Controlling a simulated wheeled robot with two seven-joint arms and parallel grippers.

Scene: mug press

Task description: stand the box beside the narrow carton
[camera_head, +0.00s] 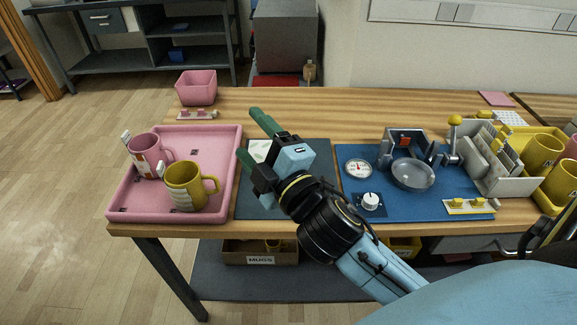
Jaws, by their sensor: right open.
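I cannot make out a box and a narrow carton as a clear pair. A pink open square container (197,87) stands at the table's back left. A brown box labelled MUGS (260,257) sits on the shelf under the table. My left gripper is not in view.
A pink tray (215,160) holds a pink mug (146,151) and a yellow mug (186,188). A blue board (440,206) carries a press with a grey bowl (413,174), a gauge and a dial. A pale rack (492,172) and yellow mugs crowd the right. The back middle is clear.

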